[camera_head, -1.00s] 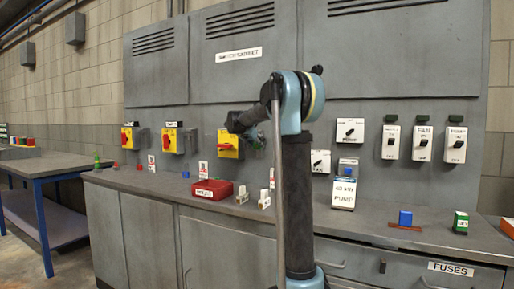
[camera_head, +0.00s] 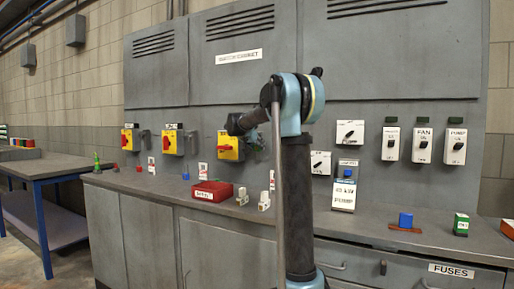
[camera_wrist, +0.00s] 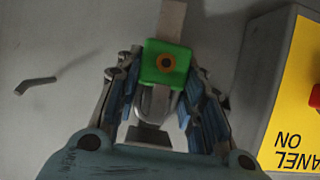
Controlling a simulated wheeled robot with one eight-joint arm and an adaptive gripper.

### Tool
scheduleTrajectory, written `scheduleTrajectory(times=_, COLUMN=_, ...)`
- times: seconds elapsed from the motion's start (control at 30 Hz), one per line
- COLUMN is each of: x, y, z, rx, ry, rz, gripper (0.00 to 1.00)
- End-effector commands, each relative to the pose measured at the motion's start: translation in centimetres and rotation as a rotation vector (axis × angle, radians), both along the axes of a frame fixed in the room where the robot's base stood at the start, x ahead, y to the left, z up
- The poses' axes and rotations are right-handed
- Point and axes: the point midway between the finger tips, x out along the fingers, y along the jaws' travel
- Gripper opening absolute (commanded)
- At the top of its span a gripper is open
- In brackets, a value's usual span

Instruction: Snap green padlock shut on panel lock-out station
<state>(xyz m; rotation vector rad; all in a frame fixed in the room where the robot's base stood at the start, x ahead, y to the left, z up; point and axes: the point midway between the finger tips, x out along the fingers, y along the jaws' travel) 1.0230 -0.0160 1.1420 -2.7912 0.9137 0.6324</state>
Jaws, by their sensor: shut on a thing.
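The green padlock (camera_wrist: 165,62) shows in the wrist view between the blue fingers of my gripper (camera_wrist: 160,92), its round keyhole facing the camera. My gripper is shut on it. Its grey shackle (camera_wrist: 155,101) is partly visible below the body; I cannot tell whether it is latched. The panel switch, a yellow plate (camera_wrist: 292,112) with a red knob, is at the right of the wrist view, apart from the padlock.
Two more yellow switches (camera_head: 172,147) are on the cabinet wall to the left. A pale strip (camera_wrist: 172,18) lies above the padlock.

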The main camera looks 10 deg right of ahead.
Motion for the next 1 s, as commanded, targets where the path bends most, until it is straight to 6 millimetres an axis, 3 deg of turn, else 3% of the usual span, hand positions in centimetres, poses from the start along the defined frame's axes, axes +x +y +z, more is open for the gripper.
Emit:
scheduleTrajectory(times=0.2, x=0.0, y=0.0, z=0.0, rx=0.000, ry=0.000, rz=0.000, gripper=0.09)
scheduleTrajectory(times=0.23, x=0.0, y=0.0, z=0.0, rx=0.000, ry=0.000, rz=0.000, gripper=0.38)
scheduleTrajectory(times=0.33, x=0.0, y=0.0, z=0.0, rx=0.000, ry=0.000, rz=0.000, gripper=0.59)
scheduleTrajectory(times=0.77, x=-0.4, y=0.3, z=0.2, rx=0.000, ry=0.000, rz=0.001, gripper=0.59)
scheduleTrajectory(times=1.0, x=-3.0, y=2.3, z=1.7, rx=0.001, ry=0.001, rz=0.003, gripper=0.59)
